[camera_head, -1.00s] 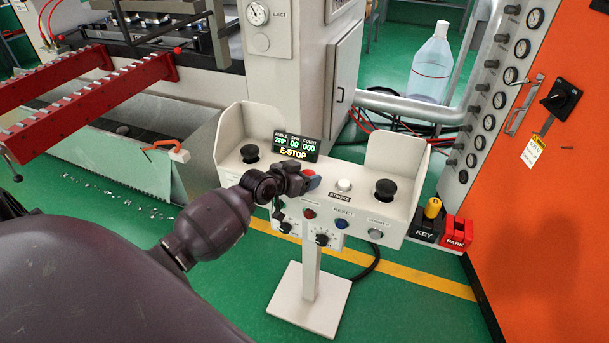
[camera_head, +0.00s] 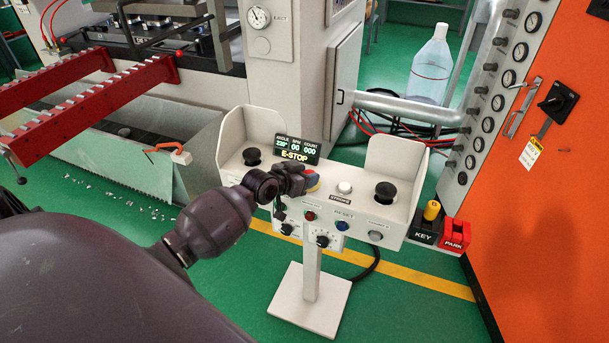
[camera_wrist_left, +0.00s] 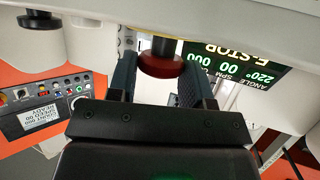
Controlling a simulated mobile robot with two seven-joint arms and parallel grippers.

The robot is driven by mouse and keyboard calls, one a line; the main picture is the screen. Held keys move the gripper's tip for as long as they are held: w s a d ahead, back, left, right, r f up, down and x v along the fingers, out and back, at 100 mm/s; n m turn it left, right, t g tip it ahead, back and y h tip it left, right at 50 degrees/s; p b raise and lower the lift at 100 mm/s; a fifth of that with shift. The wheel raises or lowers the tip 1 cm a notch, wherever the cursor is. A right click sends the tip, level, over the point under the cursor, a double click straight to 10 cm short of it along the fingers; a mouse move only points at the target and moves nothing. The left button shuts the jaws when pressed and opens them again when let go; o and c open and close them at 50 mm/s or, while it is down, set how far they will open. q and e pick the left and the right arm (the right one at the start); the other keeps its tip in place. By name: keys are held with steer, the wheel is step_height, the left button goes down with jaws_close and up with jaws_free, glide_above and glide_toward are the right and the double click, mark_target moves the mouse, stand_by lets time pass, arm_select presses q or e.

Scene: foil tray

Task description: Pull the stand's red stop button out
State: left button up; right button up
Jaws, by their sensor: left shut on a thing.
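The control stand (camera_head: 362,207) has a pale panel with an upright wing at each end. Its red stop button (camera_head: 313,178) sits on the top face, partly hidden by my left gripper (camera_head: 305,180). In the left wrist view the red button (camera_wrist_left: 162,65) is between the two fingers of my left gripper (camera_wrist_left: 158,80), on a dark stem. The left gripper is shut on the button. The stand's display (camera_head: 296,147) reads E-STOP. My right gripper is not in view.
Black palm buttons (camera_head: 385,192) and a white button (camera_head: 344,187) are on the panel. Red and blue buttons (camera_head: 341,225) are on its front. A key and park box (camera_head: 440,228) stands to the right, by an orange cabinet (camera_head: 560,200). Green floor is open in front.

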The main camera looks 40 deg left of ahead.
arm_select(q)
steer(key=shift+w+r, duration=0.1)
steer(key=shift+r, duration=0.15)
steer(key=o, duration=1.2)
steer(key=shift+s, duration=0.2)
steer(key=shift+s+a+r, duration=0.1)
steer(key=shift+s, duration=0.2)
steer(key=p+v, duration=0.1)
steer(key=v, duration=0.9)
